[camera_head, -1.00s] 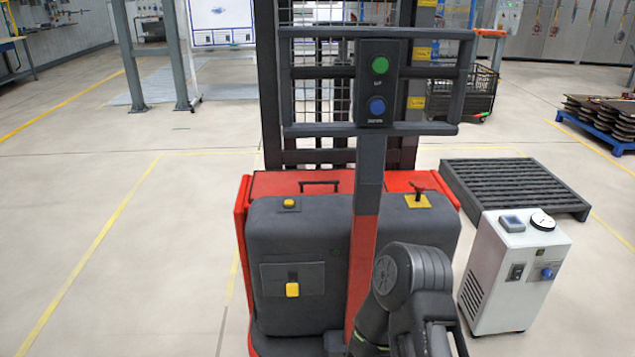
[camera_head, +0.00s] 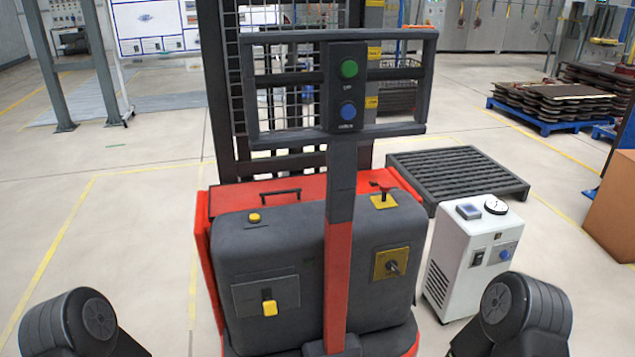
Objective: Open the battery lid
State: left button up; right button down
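The red and grey pallet truck (camera_head: 270,260) stands in front of me. Its red battery lid (camera_head: 240,190) lies flat on top behind the grey body, with a black handle (camera_head: 280,192) on it. The lid looks closed. A red and dark upright post (camera_head: 338,260) stands in front of the truck body and hides part of the lid. My two arm links show at the bottom left and bottom right corners. Both grippers are outside the picture, and neither arm touches the lid.
A black-framed panel with a green button (camera_head: 348,69) and a blue button (camera_head: 347,111) stands above the truck. A red mushroom button (camera_head: 384,190) sits on its right side. A white charger box (camera_head: 474,255) and a dark slatted platform (camera_head: 460,172) are at right. The left floor is clear.

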aim_at(222, 198)
jog(key=i+j+z, duration=0.25)
jog(key=j, duration=0.5)
jog(key=i+j+z, duration=0.1)
jog(key=j+z, duration=0.15)
jog(key=j, duration=0.45)
jog(key=j+z, duration=0.25)
jog(key=j, duration=1.05)
jog(key=i+j, duration=0.15)
jog(key=j, duration=0.3)
